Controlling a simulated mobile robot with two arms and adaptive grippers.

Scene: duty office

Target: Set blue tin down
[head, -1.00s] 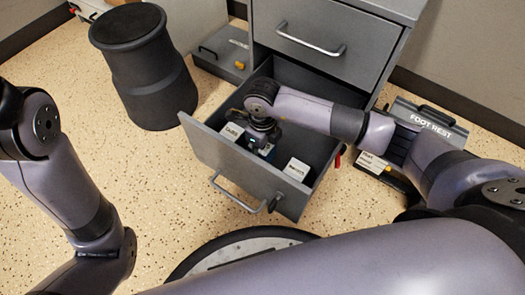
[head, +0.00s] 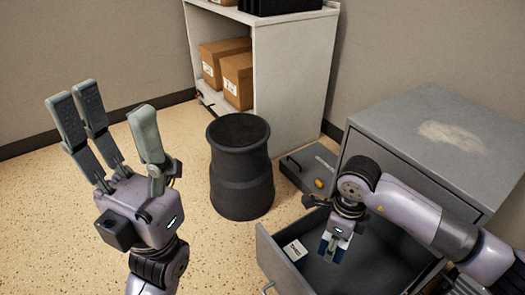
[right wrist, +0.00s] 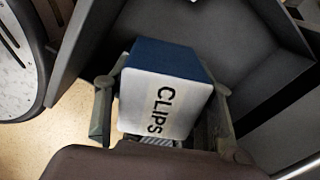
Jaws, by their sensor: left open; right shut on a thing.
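The blue tin (right wrist: 168,58) has a white face lettered "CLIPS" and sits between the fingers of my right gripper (right wrist: 162,112), which is shut on it. In the head view my right gripper (head: 338,232) points down into the open grey drawer (head: 275,262), with the tin (head: 326,249) partly hidden below it. I cannot tell whether the tin touches the drawer floor. My left gripper (head: 108,112) is open and empty, raised at the left with its fingers upward, away from the drawer.
A white-topped box (head: 295,250) lies in the drawer's left corner. The grey cabinet (head: 430,140) stands behind. A black round stool (head: 240,170) and a flat grey case (head: 308,172) are to the left. A shelf (head: 295,60) holds cardboard boxes (head: 237,80). Floor at left is clear.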

